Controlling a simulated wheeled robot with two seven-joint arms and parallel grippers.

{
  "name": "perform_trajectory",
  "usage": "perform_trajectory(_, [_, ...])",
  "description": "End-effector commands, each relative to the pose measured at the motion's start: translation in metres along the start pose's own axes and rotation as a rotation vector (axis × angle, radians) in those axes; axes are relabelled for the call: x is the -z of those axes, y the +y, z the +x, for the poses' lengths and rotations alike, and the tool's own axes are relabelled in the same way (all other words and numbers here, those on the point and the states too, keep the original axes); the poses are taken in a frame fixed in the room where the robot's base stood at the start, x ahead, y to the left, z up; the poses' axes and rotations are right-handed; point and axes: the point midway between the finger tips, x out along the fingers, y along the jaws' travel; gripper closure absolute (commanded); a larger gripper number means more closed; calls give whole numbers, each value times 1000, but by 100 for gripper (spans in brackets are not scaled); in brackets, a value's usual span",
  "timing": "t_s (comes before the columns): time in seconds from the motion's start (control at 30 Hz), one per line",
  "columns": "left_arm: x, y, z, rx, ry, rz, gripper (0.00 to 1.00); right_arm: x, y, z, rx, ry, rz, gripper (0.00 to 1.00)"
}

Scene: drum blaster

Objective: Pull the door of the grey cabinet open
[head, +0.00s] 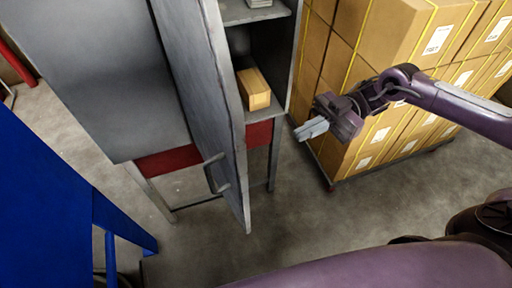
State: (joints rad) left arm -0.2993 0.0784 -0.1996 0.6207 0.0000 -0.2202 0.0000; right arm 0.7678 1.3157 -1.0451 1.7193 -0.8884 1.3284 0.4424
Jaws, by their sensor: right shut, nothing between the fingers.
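The grey cabinet (90,70) stands at the upper left on a frame with red panels. Its door (190,75) stands swung open toward me, seen nearly edge-on. The door's bar handle (215,172) is near its lower end. The cabinet's inside shows to the right of the door, with shelves. My right gripper (309,130) is shut and empty, to the right of the open door and apart from it, in front of the stacked boxes. My left gripper is not in view.
A small tan box (254,90) sits on a cabinet shelf. Strapped cardboard boxes (385,30) are stacked on a low pallet or cart at the right. A blue structure (50,200) fills the lower left. The concrete floor (290,215) is clear between them.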

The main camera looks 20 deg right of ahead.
Motion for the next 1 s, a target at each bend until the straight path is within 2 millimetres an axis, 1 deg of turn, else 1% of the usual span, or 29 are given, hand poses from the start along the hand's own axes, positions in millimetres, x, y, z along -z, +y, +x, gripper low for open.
perform_trajectory(0.03, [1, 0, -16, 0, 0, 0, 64, 8, -1, 8, 1, 4, 4, 100])
perform_trajectory(0.13, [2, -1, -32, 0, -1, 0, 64, 9, -1, 31, 3, 5, 2, 100])
perform_trajectory(0.3, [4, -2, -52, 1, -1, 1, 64, 8, 0, 68, 1, 5, -1, 100])
perform_trajectory(0.5, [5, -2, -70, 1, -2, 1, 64, 6, 0, 102, 0, 3, -1, 100])
perform_trajectory(0.6, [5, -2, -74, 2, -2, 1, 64, 4, 1, 112, -1, 2, -2, 100])
perform_trajectory(0.7, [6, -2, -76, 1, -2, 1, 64, 2, 1, 118, -2, 1, -2, 100])
perform_trajectory(1.0, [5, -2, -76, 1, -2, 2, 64, 0, 1, 121, -3, 0, -3, 100])
